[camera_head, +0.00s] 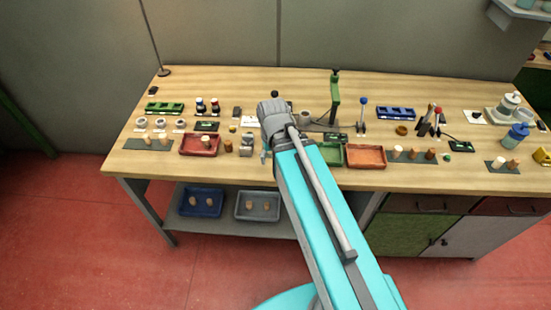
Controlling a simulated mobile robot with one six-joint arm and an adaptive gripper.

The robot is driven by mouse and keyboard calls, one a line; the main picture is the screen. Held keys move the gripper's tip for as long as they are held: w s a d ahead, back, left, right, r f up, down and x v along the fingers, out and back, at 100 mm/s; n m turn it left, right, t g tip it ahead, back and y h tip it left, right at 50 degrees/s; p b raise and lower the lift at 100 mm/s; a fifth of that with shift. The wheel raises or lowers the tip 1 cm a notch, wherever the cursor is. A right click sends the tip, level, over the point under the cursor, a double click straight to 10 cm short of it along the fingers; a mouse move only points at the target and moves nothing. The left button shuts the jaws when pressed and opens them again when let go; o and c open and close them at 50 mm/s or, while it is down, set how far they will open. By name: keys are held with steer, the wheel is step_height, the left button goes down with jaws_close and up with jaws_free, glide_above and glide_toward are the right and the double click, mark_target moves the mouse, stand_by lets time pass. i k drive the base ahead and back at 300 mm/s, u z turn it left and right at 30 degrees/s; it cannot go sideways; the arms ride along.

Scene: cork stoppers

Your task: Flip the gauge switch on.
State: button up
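I cannot tell for sure which item is the gauge switch; the parts on the bench are too small to read. A green upright stand (335,98) with a dark base is right of my wrist. Small dark boxes with green marks lie on the bench: one at the left (207,126), one beside the stand (334,136), one at the right (461,146). A small white and yellow item (247,138) is just left of my arm. My turquoise arm reaches over the bench's middle. My gripper (264,156) is mostly hidden by the arm, so its fingers cannot be read.
The wooden bench (140,166) holds a red tray (187,150), an orange tray (366,165), a green tray (331,162), cork stoppers and levers (362,112). Blue (186,212) and grey (240,215) trays sit on the shelf below. Bottles stand at the right. The bench's back strip is mostly clear.

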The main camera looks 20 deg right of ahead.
mark_target(236, 111)
steer(key=k, duration=1.35)
steer(key=u, duration=0.35)
steer(key=i, duration=1.85)
steer(key=z, duration=0.45)
